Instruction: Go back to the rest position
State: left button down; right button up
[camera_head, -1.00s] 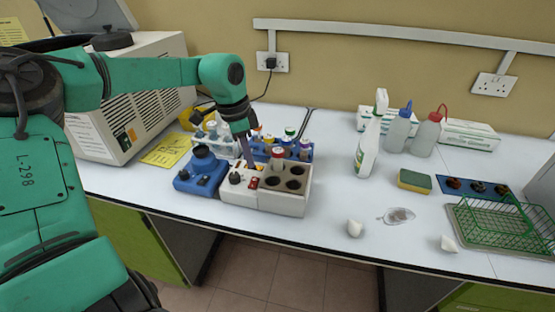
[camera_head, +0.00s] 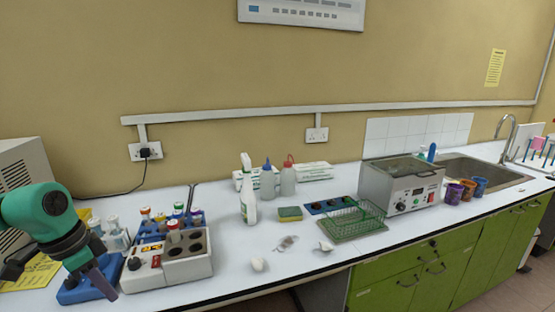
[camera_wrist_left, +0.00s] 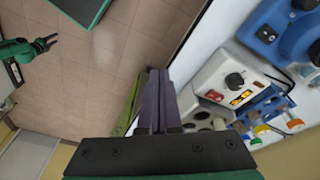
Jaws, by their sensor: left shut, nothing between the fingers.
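My left gripper (camera_head: 106,280) is at the lower left of the head view, in front of the blue mixer (camera_head: 82,291) and left of the white heating block (camera_head: 186,265). In the left wrist view its two purple-grey fingers (camera_wrist_left: 157,100) are together with nothing between them. Beyond them are the bench edge and the tiled floor. One tube with a red-brown cap (camera_head: 174,229) stands in the heating block. My right gripper (camera_wrist_left: 50,41) shows small at the upper left of the left wrist view; its jaws are too small to judge.
A blue rack (camera_head: 150,239) with capped tubes stands behind the block. Spray bottle (camera_head: 248,195), sponge (camera_head: 290,213), green wire basket (camera_head: 352,222) and grey water bath (camera_head: 400,188) stand further right.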

pick_arm(q)
jog(key=s+d+f+n+t+h, duration=0.2)
jog(key=d+f+n+t+h, duration=0.55)
jog(key=d+f+h, duration=0.6)
jog(key=a+f+n+t+y, duration=0.1)
jog(key=a+f+t+y, duration=0.2)
jog(key=a+f+y, duration=1.5)
jog(key=s+a+f+m+g, duration=0.2)
jog(key=s+a+f+g, duration=0.2)
jog(key=s+a+f, duration=0.7)
jog(key=s+a+f+m+g+y, duration=0.1)
jog(key=s+a+f+m+g, duration=0.2)
jog(key=s, duration=0.5)
jog(key=s+a+f+g+y, duration=0.1)
jog(key=s+a+f+g, duration=0.35)
jog(key=s, duration=0.35)
jog(key=s+d+f+h, duration=0.1)
jog(key=d+f, duration=0.2)
jog(key=d, duration=0.7)
jog(key=s+d+f+n+h, duration=0.1)
jog(key=d+f+h, duration=0.1)
jog(key=d, duration=0.8)
jog(key=s+d+f+n+h, duration=0.1)
jog(key=d+f, duration=0.4)
jog(key=d, duration=0.6)
jog(key=shift+t+h, duration=0.3)
jog(key=shift+h, duration=0.05)
pick_arm(e)
jog(key=shift+w, duration=0.7)
